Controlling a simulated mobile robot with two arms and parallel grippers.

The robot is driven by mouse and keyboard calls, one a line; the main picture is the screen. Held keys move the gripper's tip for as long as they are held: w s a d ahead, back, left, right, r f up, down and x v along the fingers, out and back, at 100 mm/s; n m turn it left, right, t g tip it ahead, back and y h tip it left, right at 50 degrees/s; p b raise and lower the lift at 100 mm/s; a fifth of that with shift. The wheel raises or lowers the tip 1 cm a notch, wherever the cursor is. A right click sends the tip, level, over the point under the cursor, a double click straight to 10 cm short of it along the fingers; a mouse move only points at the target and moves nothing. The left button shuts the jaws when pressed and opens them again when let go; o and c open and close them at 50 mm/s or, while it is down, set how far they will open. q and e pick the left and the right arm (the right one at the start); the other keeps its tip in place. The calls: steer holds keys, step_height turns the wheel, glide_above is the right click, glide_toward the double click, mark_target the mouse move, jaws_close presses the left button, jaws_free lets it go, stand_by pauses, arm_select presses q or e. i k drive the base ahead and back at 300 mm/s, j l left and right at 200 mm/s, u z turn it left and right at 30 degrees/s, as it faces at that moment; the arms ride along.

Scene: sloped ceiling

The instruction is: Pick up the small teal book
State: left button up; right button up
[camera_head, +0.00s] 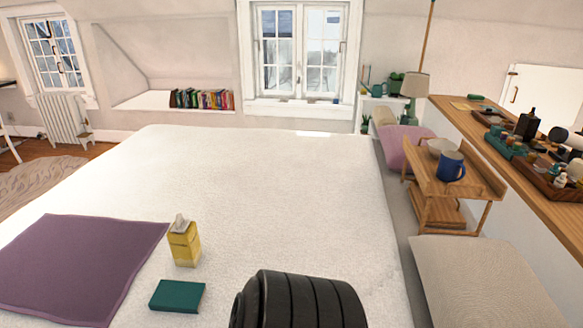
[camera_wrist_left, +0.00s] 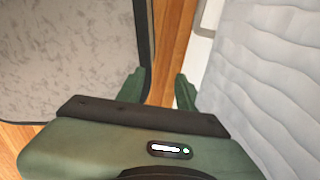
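The small teal book (camera_head: 177,295) lies flat on the white bed (camera_head: 260,190), near the bottom of the head view. It is just in front of a yellow tissue box (camera_head: 184,244) and apart from it. My left gripper (camera_wrist_left: 162,88) shows in the left wrist view as two dark green fingers with a gap between them. It is open and empty, beside a pale quilted surface and above the wooden floor. The book is not in the left wrist view. Neither gripper shows in the head view.
A purple blanket (camera_head: 75,265) lies on the bed left of the book. A woven ottoman (camera_head: 480,280) and a wooden cart (camera_head: 455,180) with a blue mug (camera_head: 451,166) stand right of the bed. A grey rug (camera_wrist_left: 65,50) lies on the floor.

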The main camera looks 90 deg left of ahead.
mark_target(169, 296)
steer(key=i+u, duration=0.15)
steer(key=u, duration=3.65)
steer(key=j, duration=0.25)
steer(key=j+z, duration=0.3)
steer(key=k+j+z, duration=0.25)
steer(key=j, duration=0.25)
steer(key=j+z, duration=0.3)
steer(key=j, duration=0.15)
